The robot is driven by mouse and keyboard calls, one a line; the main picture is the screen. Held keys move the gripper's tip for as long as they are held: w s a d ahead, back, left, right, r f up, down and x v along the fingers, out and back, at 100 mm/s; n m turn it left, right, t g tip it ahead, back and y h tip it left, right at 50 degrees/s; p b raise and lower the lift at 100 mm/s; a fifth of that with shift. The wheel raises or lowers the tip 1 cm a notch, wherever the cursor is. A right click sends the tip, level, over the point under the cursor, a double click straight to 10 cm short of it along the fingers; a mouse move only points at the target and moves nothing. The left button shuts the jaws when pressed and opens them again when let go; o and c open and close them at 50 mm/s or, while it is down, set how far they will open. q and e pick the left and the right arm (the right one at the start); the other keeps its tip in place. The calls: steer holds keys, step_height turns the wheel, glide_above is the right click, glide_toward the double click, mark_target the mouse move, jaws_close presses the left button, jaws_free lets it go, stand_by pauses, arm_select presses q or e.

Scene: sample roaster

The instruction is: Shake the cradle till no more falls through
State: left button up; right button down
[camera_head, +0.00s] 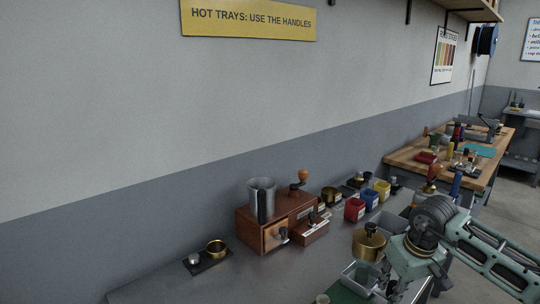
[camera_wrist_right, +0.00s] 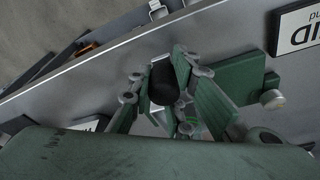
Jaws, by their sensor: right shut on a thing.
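My right gripper (camera_head: 392,284) reaches in from the right over the front of the grey bench, and its fingertips are mostly hidden behind its own wrist. In the right wrist view the fingers (camera_wrist_right: 160,88) are closed around a dark, rounded grip (camera_wrist_right: 163,82). What this grip belongs to is hidden. A grey, open, tray-like thing (camera_head: 350,272), perhaps the cradle, lies just left of the gripper. I cannot tell whether they are joined, or whether anything is falling through. My left gripper is in neither view.
A brass pot (camera_head: 369,244) with a dark knob shows beside my wrist. A wooden drawer box (camera_head: 245,226) with a metal cylinder (camera_head: 262,199) stands behind.

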steer(key=s+a, duration=0.1)
steer(key=a, duration=0.1)
steer(key=s+a, duration=0.2)
steer(key=shift+s+a+r, duration=0.1)
steer(key=shift+s, duration=0.05)
steer(key=w+d+b, duration=0.1)
steer(key=w+d, duration=0.2)
steer(key=d, duration=0.1)
steer(key=shift+w, duration=0.3)
steer(key=shift+s+a, duration=1.8)
steer(key=shift+a, duration=0.2)
steer(key=shift+w+d, duration=0.95)
steer(key=shift+d, duration=0.1)
steer(key=c, duration=1.5)
jaws_free()
steer(key=shift+c, duration=0.2)
